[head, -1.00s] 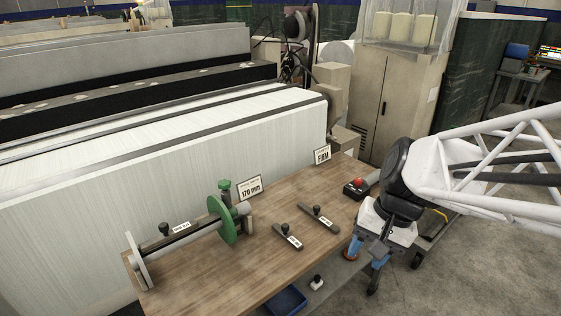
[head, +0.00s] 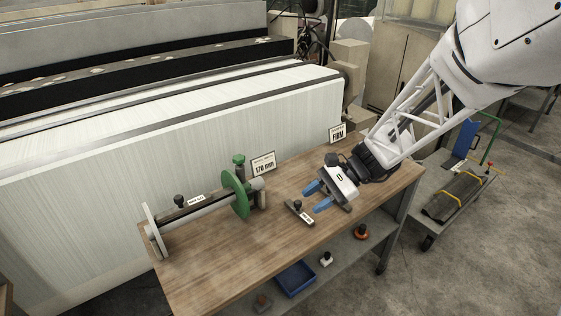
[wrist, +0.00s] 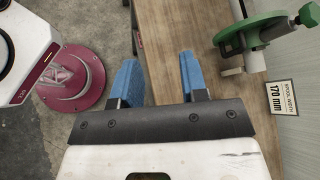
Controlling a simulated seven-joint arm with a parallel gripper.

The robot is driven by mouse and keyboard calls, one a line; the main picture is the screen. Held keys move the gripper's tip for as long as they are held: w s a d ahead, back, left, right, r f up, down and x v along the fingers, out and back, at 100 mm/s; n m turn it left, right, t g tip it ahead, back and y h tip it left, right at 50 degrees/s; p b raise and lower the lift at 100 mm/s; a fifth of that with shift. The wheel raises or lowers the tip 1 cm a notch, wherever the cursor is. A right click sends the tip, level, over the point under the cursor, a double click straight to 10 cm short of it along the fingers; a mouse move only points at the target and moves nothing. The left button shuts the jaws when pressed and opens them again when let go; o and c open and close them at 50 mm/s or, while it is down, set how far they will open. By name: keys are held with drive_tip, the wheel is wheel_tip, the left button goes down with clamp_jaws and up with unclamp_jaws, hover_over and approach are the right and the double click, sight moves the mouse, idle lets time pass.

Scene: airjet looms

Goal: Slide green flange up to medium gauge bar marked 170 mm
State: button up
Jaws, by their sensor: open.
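The green flange (head: 236,195) stands upright on a horizontal shaft (head: 213,207) on the wooden bench, facing a white end flange (head: 153,231). A dark gauge bar (head: 182,212) with a black knob and white label lies along the shaft between them; its label is too small to read. I cannot tell whether its right end touches the green flange. My gripper (head: 317,197) is open and empty above the bench, right of the flange. In the wrist view its blue fingers (wrist: 161,80) are apart, with the green flange (wrist: 250,38) at upper right.
Another gauge bar (head: 299,213) lies beside my fingertips. A 170 mm sign (head: 263,163) stands behind the flange and a FIRM sign (head: 338,133) farther right. A blue tray (head: 295,279) is on the lower shelf. The bench front left is clear.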

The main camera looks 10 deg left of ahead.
drive_tip(key=w+a+f+m+t+y, duration=0.1)
drive_tip(key=w+a+f+m+y, duration=0.6)
drive_tip(key=w+f, duration=0.6)
drive_tip(key=shift+w+a+f+m, duration=0.2)
drive_tip(key=shift+w+a+m, duration=0.1)
drive_tip(key=shift+w+a, duration=0.7)
drive_tip(key=shift+s+a, duration=0.15)
drive_tip(key=shift+s, duration=0.05)
drive_tip(key=x, duration=0.7)
drive_tip(key=shift+a, duration=0.35)
drive_tip(key=shift+r, duration=0.1)
clamp_jaws()
